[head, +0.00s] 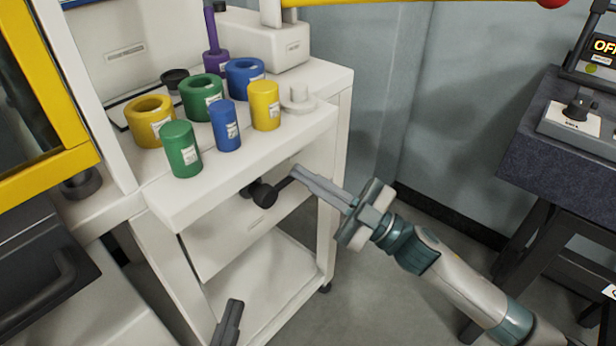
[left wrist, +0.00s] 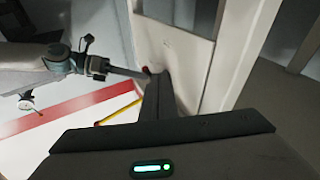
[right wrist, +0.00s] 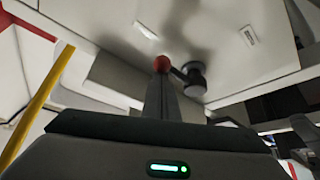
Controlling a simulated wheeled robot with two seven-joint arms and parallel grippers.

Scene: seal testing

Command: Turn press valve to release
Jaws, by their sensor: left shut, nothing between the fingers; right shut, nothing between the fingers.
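The press valve (head: 263,193) is a dark round knob with a short lever on the white panel under the shelf. In the right wrist view the valve (right wrist: 194,80) is dark, with a red tip (right wrist: 162,63) to its left. My right gripper (head: 298,172) is shut and empty, its fingertips close beside the valve's lever. In the right wrist view its fingertips (right wrist: 162,76) overlap the red tip's lower edge; I cannot tell if they touch. My left gripper (head: 236,303) is shut and empty, low in front of the cart. It also shows in the left wrist view (left wrist: 158,78).
The shelf (head: 225,180) above the valve bears several coloured rings and cylinders, such as a green cylinder (head: 181,150) and a yellow one (head: 264,106). A dark table (head: 555,165) with a switch box stands right. Floor between is free.

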